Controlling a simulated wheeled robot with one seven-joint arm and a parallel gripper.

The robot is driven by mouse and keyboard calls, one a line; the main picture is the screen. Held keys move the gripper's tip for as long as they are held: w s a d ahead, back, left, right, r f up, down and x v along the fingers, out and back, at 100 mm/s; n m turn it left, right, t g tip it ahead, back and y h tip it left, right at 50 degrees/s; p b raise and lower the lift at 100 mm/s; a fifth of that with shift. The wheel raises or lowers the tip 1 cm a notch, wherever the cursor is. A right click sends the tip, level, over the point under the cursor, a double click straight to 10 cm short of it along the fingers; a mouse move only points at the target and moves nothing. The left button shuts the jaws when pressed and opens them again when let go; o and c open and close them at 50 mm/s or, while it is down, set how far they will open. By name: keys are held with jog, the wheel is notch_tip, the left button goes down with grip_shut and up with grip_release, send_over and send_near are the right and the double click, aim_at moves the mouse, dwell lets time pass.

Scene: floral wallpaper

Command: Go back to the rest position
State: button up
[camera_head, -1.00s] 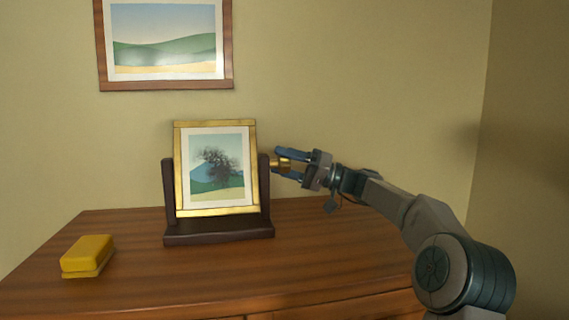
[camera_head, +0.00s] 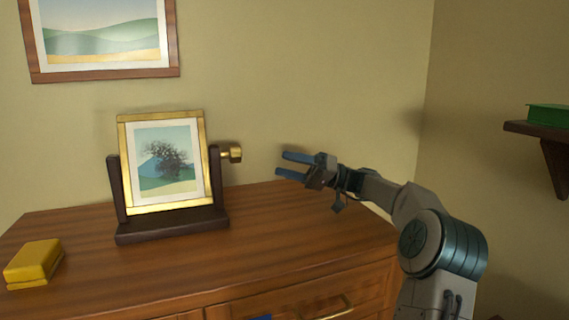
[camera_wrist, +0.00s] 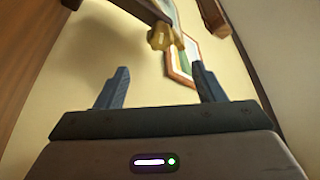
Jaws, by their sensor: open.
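My gripper (camera_head: 288,166) is open and empty above the right part of the wooden dresser, its blue fingers pointing left. In the wrist view my gripper (camera_wrist: 160,88) shows its two fingers spread apart with nothing between them. A gold-framed tree picture (camera_head: 164,165) stands in a dark wooden stand (camera_head: 172,229) on the dresser. A brass knob (camera_head: 232,154) sticks out from the right side of the stand, apart from my fingertips and to their left. The knob also shows beyond the fingers in the wrist view (camera_wrist: 160,38).
A yellow box-like object (camera_head: 34,262) lies at the left of the dresser top (camera_head: 280,230). A landscape picture (camera_head: 100,72) hangs on the wall behind. A shelf (camera_head: 540,131) with a green object (camera_head: 549,114) is on the right wall. A drawer below appears partly open.

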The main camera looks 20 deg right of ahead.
jog(key=s+a+m+g+h+p, duration=0.1)
jog(key=s+a+h+p, duration=0.2)
jog(key=a+p, duration=0.25)
jog(key=s+a+r+m+g+h+p, duration=0.1)
jog(key=s+a+g+h+p, duration=0.2)
jog(key=a, duration=0.4)
jog(key=s+a+m+h+p, duration=0.1)
jog(key=s+a+h+p, duration=0.15)
jog(key=a+p, duration=0.35)
jog(key=s+d+r+h+p, duration=0.2)
jog(key=s+h+p, duration=0.1)
jog(key=s+p, duration=0.3)
jog(key=s+d+r+m+h+p, duration=0.1)
jog(key=s+r+h+p, duration=0.2)
jog(key=s+p, duration=0.4)
jog(key=s+d+r+m+h+p, duration=0.1)
jog(key=s+h+p, duration=0.4)
jog(key=s, duration=0.6)
notch_tip(320, 180, up, 2)
jog(key=shift+d+r+t+p, duration=0.15)
jog(key=shift+d+t+p, duration=0.15)
jog(key=shift+d+p, duration=0.5)
jog(key=shift+h, duration=0.25)
